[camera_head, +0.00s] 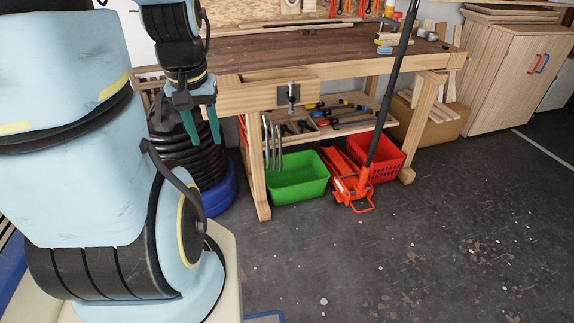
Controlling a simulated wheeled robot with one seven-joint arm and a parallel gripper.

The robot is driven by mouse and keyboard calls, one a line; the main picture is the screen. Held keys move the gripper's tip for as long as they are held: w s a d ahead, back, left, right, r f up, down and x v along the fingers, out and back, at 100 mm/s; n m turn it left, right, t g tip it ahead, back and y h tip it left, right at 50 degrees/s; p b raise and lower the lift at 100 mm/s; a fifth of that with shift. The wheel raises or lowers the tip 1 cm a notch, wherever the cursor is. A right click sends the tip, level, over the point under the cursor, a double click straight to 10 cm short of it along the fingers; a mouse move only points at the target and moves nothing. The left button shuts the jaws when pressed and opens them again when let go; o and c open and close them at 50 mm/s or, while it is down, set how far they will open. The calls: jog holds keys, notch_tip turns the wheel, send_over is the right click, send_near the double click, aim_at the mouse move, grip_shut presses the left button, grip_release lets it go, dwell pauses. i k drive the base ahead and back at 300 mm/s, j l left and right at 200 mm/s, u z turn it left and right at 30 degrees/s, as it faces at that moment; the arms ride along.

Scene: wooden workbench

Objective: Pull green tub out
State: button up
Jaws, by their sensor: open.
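The green tub (299,188) sits on the floor under the workbench, just right of the bench's front left leg. It looks empty. My gripper (203,134) hangs at the upper left, in front of the bench's left end, with its teal fingers pointing down. The fingers are apart with nothing between them. In the picture it is left of the tub and higher, well clear of it.
A red floor jack (352,187) with a long black handle stands right of the tub, before a red basket (384,158). The workbench (235,98) has a tool shelf above the tub. Black tyres (185,160) and a blue drum stand left. Floor at right is clear.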

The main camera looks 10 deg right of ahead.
aim_at(304, 176)
jog(key=i+l+u, duration=0.15)
jog(key=l+u, duration=0.3)
jog(key=l, duration=0.25)
jog(key=l+u, duration=0.5)
jog(key=l, duration=0.2)
jog(key=l+u, duration=0.1)
jog(key=l, duration=1.35)
